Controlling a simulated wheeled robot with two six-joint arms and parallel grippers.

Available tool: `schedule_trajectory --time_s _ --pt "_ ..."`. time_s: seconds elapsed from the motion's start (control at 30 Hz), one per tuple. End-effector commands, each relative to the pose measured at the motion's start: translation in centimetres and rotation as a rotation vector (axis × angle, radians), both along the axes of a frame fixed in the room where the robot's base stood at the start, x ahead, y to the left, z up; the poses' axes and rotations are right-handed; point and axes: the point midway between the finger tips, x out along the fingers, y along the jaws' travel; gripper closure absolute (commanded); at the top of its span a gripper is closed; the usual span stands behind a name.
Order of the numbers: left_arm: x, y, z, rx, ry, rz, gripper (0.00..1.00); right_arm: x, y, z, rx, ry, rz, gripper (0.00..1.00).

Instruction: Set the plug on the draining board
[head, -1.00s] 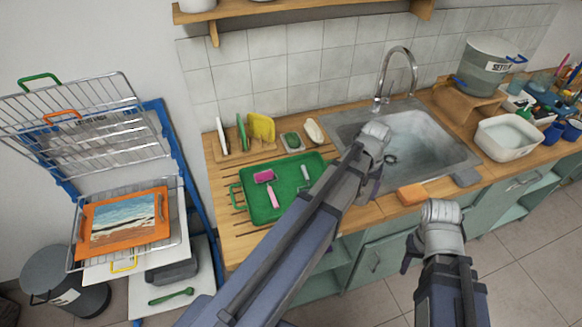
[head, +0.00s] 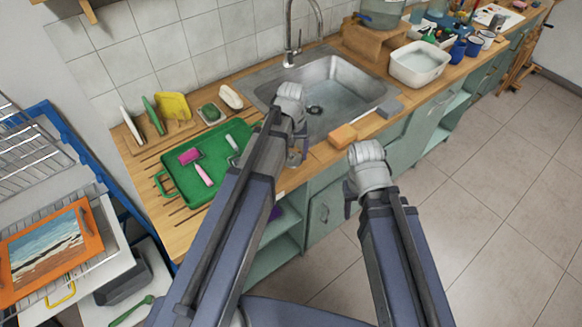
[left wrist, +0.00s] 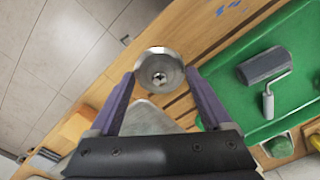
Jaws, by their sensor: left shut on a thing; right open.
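The plug (left wrist: 158,72), a round metal disc with a small hub in its middle, sits between the purple fingertips of my left gripper (left wrist: 160,77), which is shut on it. In the head view my left gripper (head: 297,155) is by the sink's front left corner, and its arm hides the plug. The draining board (head: 172,213) is the grooved wood left of the sink; its grooves also show in the left wrist view (left wrist: 181,98), below the plug. My right gripper (head: 349,203) is open and empty in front of the counter.
A green tray (head: 214,178) with a pink roller and other tools covers much of the draining board. The sink (head: 345,92) has a dark drain in its floor. An orange sponge (head: 342,136) lies at the counter's front edge. A drying rack (head: 22,150) stands at left.

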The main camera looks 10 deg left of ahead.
Motion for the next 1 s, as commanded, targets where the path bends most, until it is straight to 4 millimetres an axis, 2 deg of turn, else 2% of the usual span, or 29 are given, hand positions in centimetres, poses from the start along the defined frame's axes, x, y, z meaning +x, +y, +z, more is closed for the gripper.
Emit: schedule_trajectory --time_s 0.27,0.53,0.97,1.0 --pt "0.0 0.0 -1.0 0.0 0.0 0.0 0.73 0.0 0.0 -1.0 0.0 0.0 0.0 0.5" --pt "0.0 0.0 -4.1 0.0 0.0 0.0 0.73 0.0 0.0 -4.2 0.0 0.0 0.0 0.5" --pt "0.0 0.0 -4.4 0.0 0.0 0.0 0.73 0.0 0.0 -4.4 0.0 0.0 0.0 0.5" --pt "0.0 0.0 -4.4 0.0 0.0 0.0 0.15 0.0 0.0 -4.4 0.0 0.0 0.0 0.5"
